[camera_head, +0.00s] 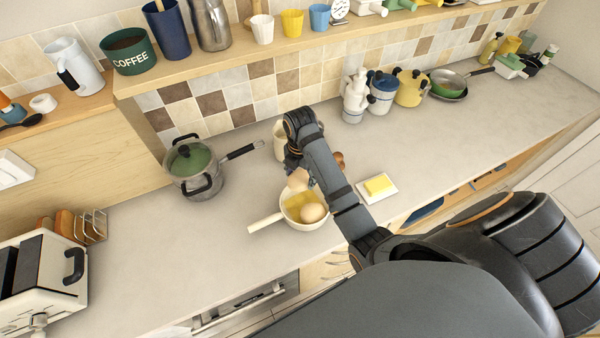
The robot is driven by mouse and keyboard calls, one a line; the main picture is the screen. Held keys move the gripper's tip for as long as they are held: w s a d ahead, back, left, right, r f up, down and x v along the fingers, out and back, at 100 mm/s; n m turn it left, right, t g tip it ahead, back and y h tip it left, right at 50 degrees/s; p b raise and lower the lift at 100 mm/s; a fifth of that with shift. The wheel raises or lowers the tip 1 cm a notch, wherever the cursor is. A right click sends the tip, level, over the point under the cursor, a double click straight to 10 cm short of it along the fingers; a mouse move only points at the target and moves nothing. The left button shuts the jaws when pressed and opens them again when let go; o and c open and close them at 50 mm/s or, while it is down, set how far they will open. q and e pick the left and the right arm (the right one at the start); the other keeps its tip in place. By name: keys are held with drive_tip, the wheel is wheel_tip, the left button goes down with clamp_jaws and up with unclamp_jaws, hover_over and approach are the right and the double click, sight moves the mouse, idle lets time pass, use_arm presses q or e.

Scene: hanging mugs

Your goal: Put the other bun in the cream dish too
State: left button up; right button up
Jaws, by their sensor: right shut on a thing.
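The cream dish (284,219) with a handle stands on the counter in the middle of the view. It has a yellow inside, and one light brown bun (312,213) lies in it. My right gripper (297,166) points down over the far side of the dish and is shut on the other bun (298,178). This bun is at the dish's far rim; I cannot tell whether it touches the rim. The gripper's fingers are mostly hidden by my own wrist. My left gripper is not in view.
A butter plate (365,191) lies right of the dish. A brown thing (339,160) and a cream container (279,142) are partly hidden behind my arm. A toaster (45,285) is at lower left.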

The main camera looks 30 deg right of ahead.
drive_tip(key=f, duration=0.2)
drive_tip(key=f+b, duration=0.1)
drive_tip(key=f, duration=0.1)
drive_tip(key=shift+s+a, duration=0.15)
drive_tip(key=shift+a, duration=0.05)
drive_tip(key=shift+d+f+b, duration=0.1)
drive_tip(key=shift+f+b, duration=0.25)
drive_tip(key=shift+f, duration=0.6)
drive_tip(key=o, duration=1.2)
drive_tip(key=shift+o, duration=0.3)
drive_tip(key=shift+o, duration=0.5)
drive_tip(key=shift+r, duration=0.15)
